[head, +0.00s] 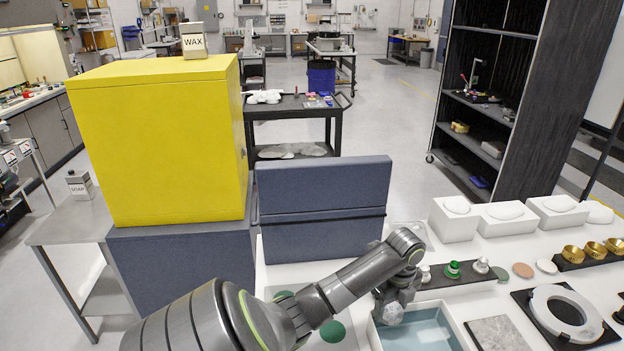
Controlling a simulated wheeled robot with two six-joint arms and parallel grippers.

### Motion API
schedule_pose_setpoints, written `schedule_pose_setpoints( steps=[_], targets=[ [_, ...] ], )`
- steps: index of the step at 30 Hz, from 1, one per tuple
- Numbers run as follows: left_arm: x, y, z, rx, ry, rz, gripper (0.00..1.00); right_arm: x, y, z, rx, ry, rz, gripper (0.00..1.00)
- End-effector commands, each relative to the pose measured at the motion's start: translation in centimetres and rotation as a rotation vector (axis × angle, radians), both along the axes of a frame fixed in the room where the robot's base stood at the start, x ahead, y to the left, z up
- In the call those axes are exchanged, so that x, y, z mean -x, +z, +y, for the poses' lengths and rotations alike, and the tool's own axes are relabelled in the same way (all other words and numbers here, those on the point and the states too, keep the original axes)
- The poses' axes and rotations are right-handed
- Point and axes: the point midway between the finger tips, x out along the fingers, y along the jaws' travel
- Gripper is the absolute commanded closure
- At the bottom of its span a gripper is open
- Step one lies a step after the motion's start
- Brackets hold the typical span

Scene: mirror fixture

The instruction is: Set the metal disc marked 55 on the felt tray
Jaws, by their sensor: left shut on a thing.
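My left gripper (391,304) points down over a white-rimmed tray with a blue-green floor (425,333), near its left back corner. It is shut on a pale grey roundish piece (390,314), mostly covered by the fingers. I cannot read any mark on it, nor tell if it is the metal disc marked 55. I cannot tell whether the piece touches the tray floor. The tray's front is cut off by the picture's edge. My right gripper is not in view.
A dark rack with knobbed pieces (453,269) stands behind the tray. A grey slab (500,335) and a pale ring on a black plate (566,312) lie to the right. Green discs (332,332) lie left. A blue-grey panel (320,195) and a yellow box (160,140) stand behind.

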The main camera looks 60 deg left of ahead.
Motion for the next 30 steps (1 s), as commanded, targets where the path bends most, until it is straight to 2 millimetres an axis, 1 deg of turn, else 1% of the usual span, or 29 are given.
schedule_pose_setpoints(
  steps=[1, 6, 15, 21, 26, 30],
  targets=[
    [0.7, -0.3, 1.0, -0.005, 0.066, 0.001, 0.61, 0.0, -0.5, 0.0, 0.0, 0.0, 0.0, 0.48],
    [2.5, -0.3, 3.2, -0.004, 0.289, -0.001, 0.61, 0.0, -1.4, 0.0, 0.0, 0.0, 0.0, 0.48],
    [6.0, -0.1, 6.0, -0.006, 0.665, -0.001, 0.61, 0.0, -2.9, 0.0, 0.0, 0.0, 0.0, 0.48],
    [8.7, 0.2, 7.1, -0.007, 0.922, -0.001, 0.61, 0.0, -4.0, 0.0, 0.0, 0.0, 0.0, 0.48],
    [10.9, 0.4, 7.4, -0.007, 1.129, -0.002, 0.61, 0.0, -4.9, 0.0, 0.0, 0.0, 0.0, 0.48],
    [12.9, 0.5, 7.3, -0.008, 1.303, 0.0, 0.61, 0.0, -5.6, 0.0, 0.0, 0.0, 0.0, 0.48]
  ],
)
